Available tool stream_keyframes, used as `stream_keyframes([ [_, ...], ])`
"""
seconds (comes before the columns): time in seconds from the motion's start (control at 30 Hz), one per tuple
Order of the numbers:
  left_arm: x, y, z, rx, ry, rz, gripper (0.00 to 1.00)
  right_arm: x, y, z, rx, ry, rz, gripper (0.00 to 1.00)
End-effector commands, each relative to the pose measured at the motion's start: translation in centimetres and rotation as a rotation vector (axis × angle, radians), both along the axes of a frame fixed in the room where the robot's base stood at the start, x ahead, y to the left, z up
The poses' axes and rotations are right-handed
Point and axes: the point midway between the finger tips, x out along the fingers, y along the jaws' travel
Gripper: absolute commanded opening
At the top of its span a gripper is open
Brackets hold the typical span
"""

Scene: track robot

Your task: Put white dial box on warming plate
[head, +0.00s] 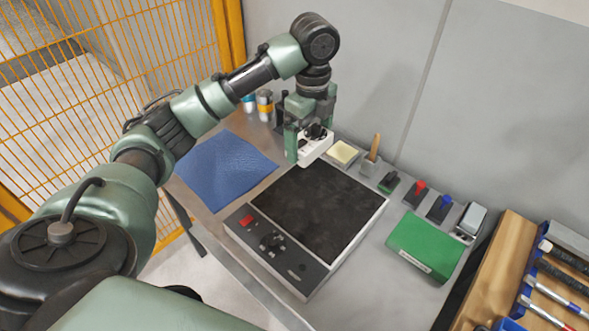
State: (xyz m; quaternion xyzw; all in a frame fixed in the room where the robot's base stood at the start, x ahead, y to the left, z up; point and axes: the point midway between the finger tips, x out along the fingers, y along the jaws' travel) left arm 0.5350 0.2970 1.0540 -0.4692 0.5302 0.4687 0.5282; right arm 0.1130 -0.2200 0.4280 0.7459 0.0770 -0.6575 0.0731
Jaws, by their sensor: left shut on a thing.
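The white dial box (317,148) is small and white with a dark dial on its front. My left gripper (308,135) is shut on it, with green fingers at its sides. The box is over or near the back edge of the warming plate; I cannot tell whether it touches anything. The warming plate (318,213) has a dark flat top in a pale frame. A front panel with a red switch and a black knob faces me. My right gripper is not in view.
A blue mat (222,169) lies left of the plate. A green box (425,247) lies to the right. A yellow sponge-like block (342,153), a wooden-handled tool (372,150) and small red and blue items stand along the back. A wooden tool rack (497,272) is at the right.

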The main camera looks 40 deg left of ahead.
Motion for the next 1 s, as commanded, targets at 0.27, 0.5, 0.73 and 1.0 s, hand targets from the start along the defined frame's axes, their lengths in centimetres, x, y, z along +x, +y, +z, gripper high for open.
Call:
stream_keyframes([
  [0.27,-0.2,-0.1,-3.4,0.001,0.007,-0.021,0.42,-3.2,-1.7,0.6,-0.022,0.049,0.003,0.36],
  [0.5,-0.2,-0.2,-9.9,0.000,0.007,-0.019,0.42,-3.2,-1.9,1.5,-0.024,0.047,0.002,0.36],
  [0.73,-0.2,-0.2,-14.5,0.000,0.002,-0.019,0.42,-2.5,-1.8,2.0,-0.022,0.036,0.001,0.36],
  [1.0,-0.2,-0.2,-17.4,0.000,0.003,-0.019,0.42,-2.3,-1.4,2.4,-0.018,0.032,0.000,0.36],
])
